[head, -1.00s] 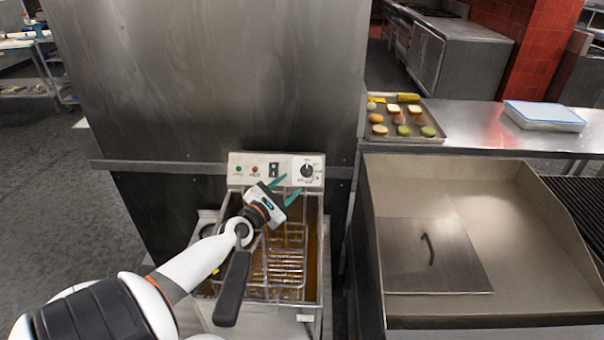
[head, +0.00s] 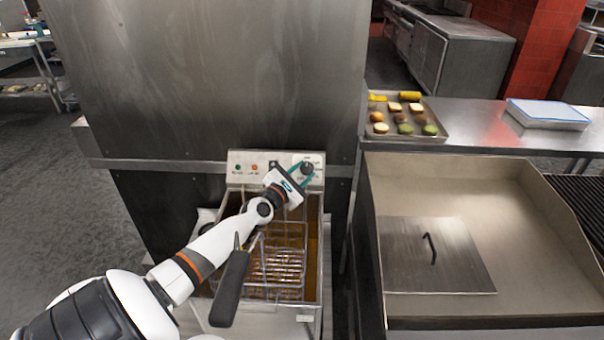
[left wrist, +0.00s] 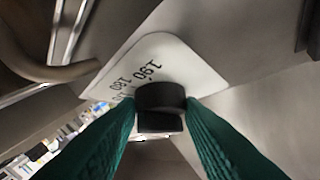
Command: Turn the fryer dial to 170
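The fryer dial (head: 307,168) is a black knob on a white scale plate at the right of the fryer's control panel (head: 245,160). My left gripper (head: 304,171) is at the dial, its green fingers apart on either side of it. In the left wrist view the black knob (left wrist: 160,105) sits between the two fingertips (left wrist: 160,103), very close to both; I cannot tell whether they touch it. The numbers 190 and 180 show on the plate (left wrist: 178,62); the dial's setting is not readable. My right gripper is not in view.
The fryer basket (head: 275,265) with its dark handle (head: 230,290) lies in the fryer below my left arm. A steel wall panel (head: 210,80) stands behind.

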